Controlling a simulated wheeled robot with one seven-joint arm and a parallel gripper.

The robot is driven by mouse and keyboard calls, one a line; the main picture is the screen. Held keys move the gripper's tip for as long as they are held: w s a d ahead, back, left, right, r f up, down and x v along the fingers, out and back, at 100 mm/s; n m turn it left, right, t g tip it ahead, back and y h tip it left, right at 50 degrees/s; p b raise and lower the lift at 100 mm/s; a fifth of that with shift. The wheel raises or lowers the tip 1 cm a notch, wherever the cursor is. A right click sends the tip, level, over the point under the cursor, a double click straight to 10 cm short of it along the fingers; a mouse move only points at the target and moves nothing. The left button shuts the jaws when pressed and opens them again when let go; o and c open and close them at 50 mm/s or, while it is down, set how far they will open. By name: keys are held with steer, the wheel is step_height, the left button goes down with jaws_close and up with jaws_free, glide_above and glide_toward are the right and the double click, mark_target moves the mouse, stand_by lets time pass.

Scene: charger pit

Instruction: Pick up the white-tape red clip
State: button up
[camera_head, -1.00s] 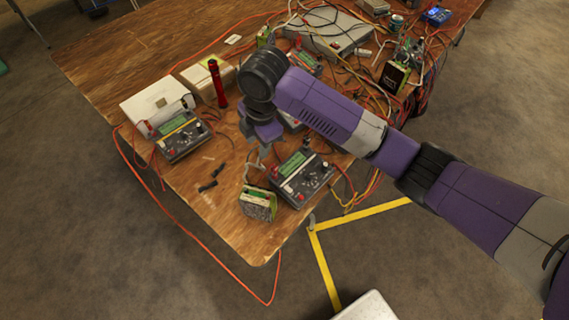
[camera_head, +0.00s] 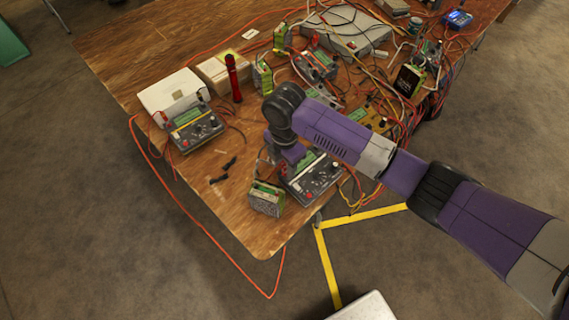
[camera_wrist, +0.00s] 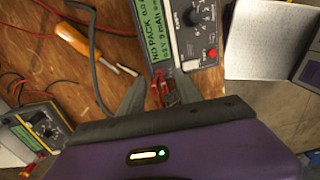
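In the wrist view a red clip (camera_wrist: 158,88) sits by the lower edge of a grey charger (camera_wrist: 148,30) whose green screen reads "NO PACK". A small dark piece (camera_wrist: 172,96) is beside the clip; I cannot make out white tape on it. My gripper (camera_wrist: 160,92) is open, with one finger on each side of the clip and gaps to both. In the head view my gripper (camera_head: 285,163) reaches down beside the same charger (camera_head: 314,185); its fingers and the clip are hidden or too small there.
A boxy pack (camera_head: 266,198) stands near the table's front corner, close to the gripper. A second charger (camera_head: 195,128) with leads is on the left, with a red torch-like object (camera_head: 233,78) behind it. An orange-handled screwdriver (camera_wrist: 72,40) and a dark cable lie nearby. Tangled wires fill the right side.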

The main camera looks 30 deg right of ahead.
mark_target(284, 163)
jaws_close()
stand_by(0.3)
step_height(284, 163, up, 20)
stand_by(0.5)
